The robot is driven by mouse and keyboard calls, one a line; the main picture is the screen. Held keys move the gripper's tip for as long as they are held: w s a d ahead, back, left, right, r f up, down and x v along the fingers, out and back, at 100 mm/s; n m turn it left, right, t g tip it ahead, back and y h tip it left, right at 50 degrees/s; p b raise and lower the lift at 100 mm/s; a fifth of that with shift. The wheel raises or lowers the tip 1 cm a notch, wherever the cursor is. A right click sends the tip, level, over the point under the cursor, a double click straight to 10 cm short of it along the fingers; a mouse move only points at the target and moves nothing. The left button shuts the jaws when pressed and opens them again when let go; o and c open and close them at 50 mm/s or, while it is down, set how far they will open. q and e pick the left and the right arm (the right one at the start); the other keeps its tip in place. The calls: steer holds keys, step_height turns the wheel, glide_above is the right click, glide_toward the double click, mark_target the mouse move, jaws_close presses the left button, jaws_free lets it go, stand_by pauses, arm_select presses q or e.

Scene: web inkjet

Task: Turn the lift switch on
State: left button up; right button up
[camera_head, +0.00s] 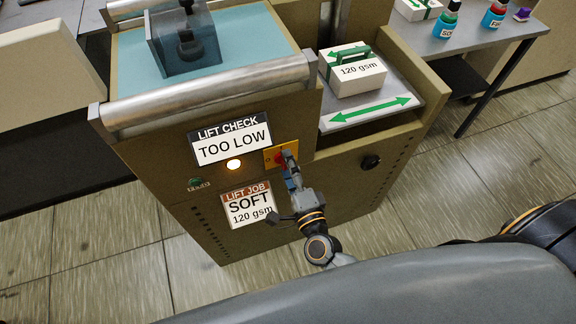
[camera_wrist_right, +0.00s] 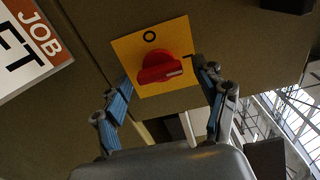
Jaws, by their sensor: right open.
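The lift switch is a red rotary knob (camera_wrist_right: 160,68) on a yellow square plate (camera_wrist_right: 168,44), set in the front panel of the machine. In the right wrist view an "O" mark is above the knob and a short dark mark lies to its right. The knob's pale-marked end points right, toward that mark. The yellow plate also shows in the head view (camera_head: 270,160). My right gripper (camera_wrist_right: 163,85) is open, with one finger on each side of the knob. I cannot tell whether the fingers touch it. My left gripper is not in view.
Above the switch a "LIFT CHECK" sign (camera_head: 230,140) reads "TOO LOW", with a lit lamp (camera_head: 234,165) below. A "LIFT JOB" card (camera_head: 249,206) reads "SOFT 120 gsm". A black knob (camera_head: 371,162) sits to the right. A "120 gsm" stack (camera_head: 355,78) rests on the shelf.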

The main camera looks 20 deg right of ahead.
steer(key=s, duration=1.2)
steer(key=shift+d, duration=0.2)
